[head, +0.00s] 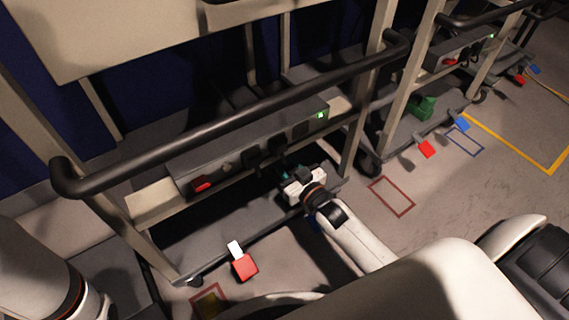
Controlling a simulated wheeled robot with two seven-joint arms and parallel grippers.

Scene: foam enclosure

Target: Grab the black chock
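I cannot clearly pick out a black chock; the shelf area around my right gripper is dark. My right gripper (290,176) reaches in from the lower right, over the front edge of the near cart's lower shelf (215,238) and below its grey power box (245,146). Its fingertips point away from me into shadow, with a small teal patch beside them. Whether they are open or hold something cannot be told. Part of my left arm shows at the lower left, but its gripper is out of view.
A black handrail (235,118) crosses above my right gripper. Cart posts stand on both sides. A green object (424,106) lies on the farther cart.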

